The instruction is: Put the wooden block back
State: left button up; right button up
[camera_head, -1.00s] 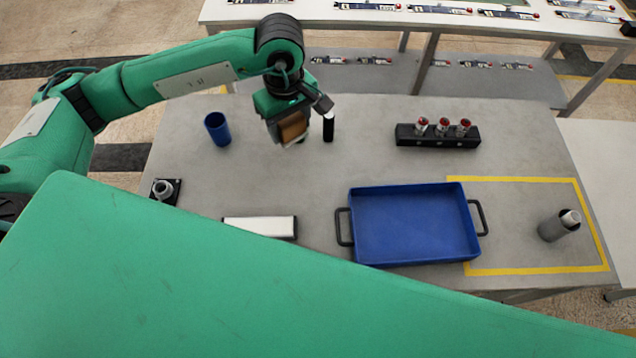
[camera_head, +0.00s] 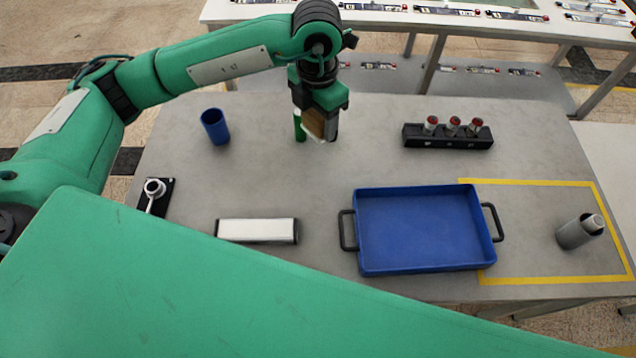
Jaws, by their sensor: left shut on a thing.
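My left gripper (camera_head: 322,118) is over the far middle of the grey table, pointing down. It is shut on a brown wooden block (camera_head: 314,122), which shows between its fingers with a pale lower edge. The fingers hide part of the block. I cannot tell whether the block touches the table. A slim green upright thing (camera_head: 299,126) shows just left of the block, partly hidden by the gripper. My right gripper is not in view.
On the table (camera_head: 370,132) are a blue cup (camera_head: 215,127), a black rack (camera_head: 448,141) with red-topped pieces, a blue tray (camera_head: 425,230), a white-topped bar (camera_head: 256,230), a black-based metal fitting (camera_head: 155,190) and a grey cylinder (camera_head: 579,232) inside yellow tape. The table's centre is clear.

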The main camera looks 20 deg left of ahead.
pick_arm(q)
jog(key=shift+f+n, duration=0.2)
jog(key=shift+n, duration=0.1)
notch_tip(320, 180, down, 15)
jog(key=p, duration=0.3)
jog(key=shift+r, duration=0.2)
jog(key=shift+f+p, duration=0.3)
jog(key=shift+f, duration=0.2)
notch_tip(320, 180, down, 3)
jog(key=shift+f+p, duration=0.15)
jog(key=shift+p, duration=0.3)
jog(key=shift+f, duration=0.35)
jog(key=shift+f, duration=0.1)
